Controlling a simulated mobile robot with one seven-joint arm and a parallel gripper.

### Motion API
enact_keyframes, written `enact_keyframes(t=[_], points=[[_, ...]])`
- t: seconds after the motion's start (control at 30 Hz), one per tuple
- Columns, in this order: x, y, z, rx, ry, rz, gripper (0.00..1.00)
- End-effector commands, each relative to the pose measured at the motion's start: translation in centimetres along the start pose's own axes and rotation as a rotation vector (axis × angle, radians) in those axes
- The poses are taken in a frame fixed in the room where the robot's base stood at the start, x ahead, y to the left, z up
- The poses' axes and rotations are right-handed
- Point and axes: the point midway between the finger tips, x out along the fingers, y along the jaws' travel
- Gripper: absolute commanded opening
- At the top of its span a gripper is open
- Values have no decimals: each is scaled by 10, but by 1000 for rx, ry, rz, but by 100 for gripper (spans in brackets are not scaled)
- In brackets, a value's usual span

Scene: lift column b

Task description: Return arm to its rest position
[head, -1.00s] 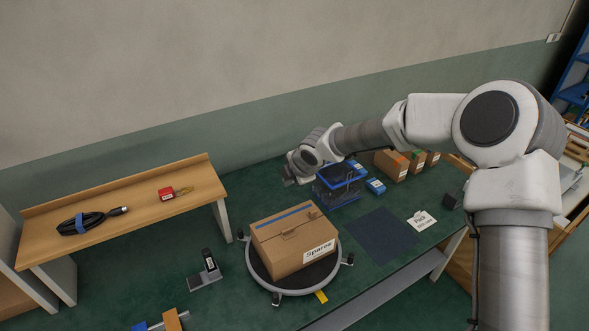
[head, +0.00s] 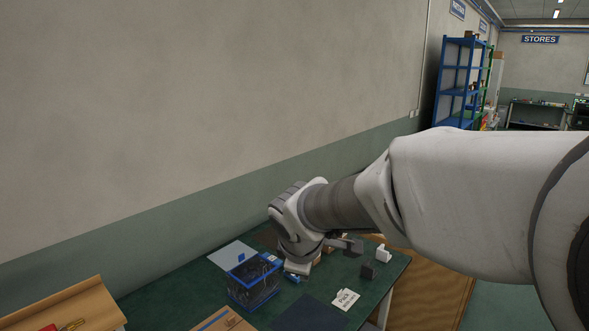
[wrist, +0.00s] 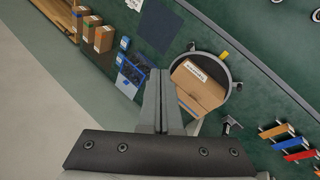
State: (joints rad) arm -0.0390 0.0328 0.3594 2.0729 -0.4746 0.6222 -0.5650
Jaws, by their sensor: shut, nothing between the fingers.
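My arm reaches in from the right in the head view, its wrist over the far part of the green bench (head: 170,288). My gripper shows in the wrist view (wrist: 161,76), its two fingers together with nothing between them. It is above the bench and touches nothing that I can see there. In the head view the fingers are hard to make out beside the wrist. The wrist view also shows the cardboard box (wrist: 198,88) on the round turntable (wrist: 232,66), to the right of the fingers.
A clear blue-edged bin (head: 252,284) stands on the bench below my wrist. A white label card (head: 345,299) and a dark mat (head: 298,315) lie near it. A wooden shelf (head: 70,308) is at lower left. Blue racks (head: 458,80) stand far back. The wall runs behind the bench.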

Motion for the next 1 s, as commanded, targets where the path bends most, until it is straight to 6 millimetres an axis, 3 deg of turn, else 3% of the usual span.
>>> enact_keyframes(t=[0.03, 0.2, 0.5, 0.73, 1.0], points=[[-11, -4, 19, 83, -19, 11, 0], [-45, -25, 74, 390, -63, 20, 0], [-89, -89, 146, 941, -49, -5, 0], [-103, -132, 168, 1232, -2, -59, 0], [-106, -144, 171, 1313, 14, -82, 0]])
